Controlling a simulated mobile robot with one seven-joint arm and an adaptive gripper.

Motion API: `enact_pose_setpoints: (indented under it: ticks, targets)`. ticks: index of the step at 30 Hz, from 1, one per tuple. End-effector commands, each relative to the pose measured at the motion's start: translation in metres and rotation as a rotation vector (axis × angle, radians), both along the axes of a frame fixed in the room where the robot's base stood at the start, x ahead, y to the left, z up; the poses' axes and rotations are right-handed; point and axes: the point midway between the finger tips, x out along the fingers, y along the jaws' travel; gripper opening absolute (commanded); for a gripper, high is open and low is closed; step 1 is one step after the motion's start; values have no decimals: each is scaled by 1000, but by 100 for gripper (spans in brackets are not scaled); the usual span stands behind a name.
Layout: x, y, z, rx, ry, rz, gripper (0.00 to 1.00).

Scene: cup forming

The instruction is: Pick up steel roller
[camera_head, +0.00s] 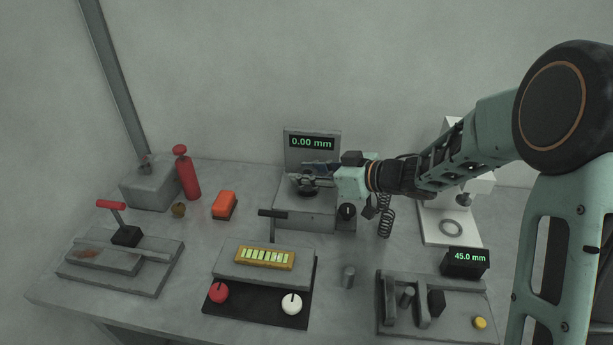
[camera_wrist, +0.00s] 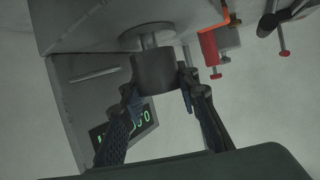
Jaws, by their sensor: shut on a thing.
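A dark grey steel cylinder (camera_wrist: 155,72), which looks like the roller, sits between my fingers in the wrist view. A narrower round post (camera_wrist: 153,38) joins it to the flat grey surface of the gauge machine. My gripper (camera_wrist: 160,82) is shut on its sides, one finger on each side. In the head view my gripper (camera_head: 316,175) reaches in from the right over the gauge machine (camera_head: 305,212). A dark round part (camera_head: 306,188) shows just below my fingers there, and the rest of the cylinder is hidden. The machine's display (camera_head: 311,143) reads 0.00 mm.
A small grey cylinder (camera_head: 348,277) stands upright on the table. A fixture (camera_head: 437,322) and a 45.0 mm display (camera_head: 465,262) are at right. A yellow strip block (camera_head: 264,258), orange block (camera_head: 224,205) and red bottle (camera_head: 188,176) are left. A black lever (camera_head: 272,213) juts out in front.

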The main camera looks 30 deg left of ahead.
Motion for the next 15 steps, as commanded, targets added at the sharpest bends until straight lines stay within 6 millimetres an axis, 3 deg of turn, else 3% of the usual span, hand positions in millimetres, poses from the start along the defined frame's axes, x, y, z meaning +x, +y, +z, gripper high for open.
enact_pose_setpoints:
  ticks: [4, 15]
  targets:
    - [-2, -1, 25, 0, -4, -1, 0]
    - [-46, -15, 79, 1, -3, 0, 0]
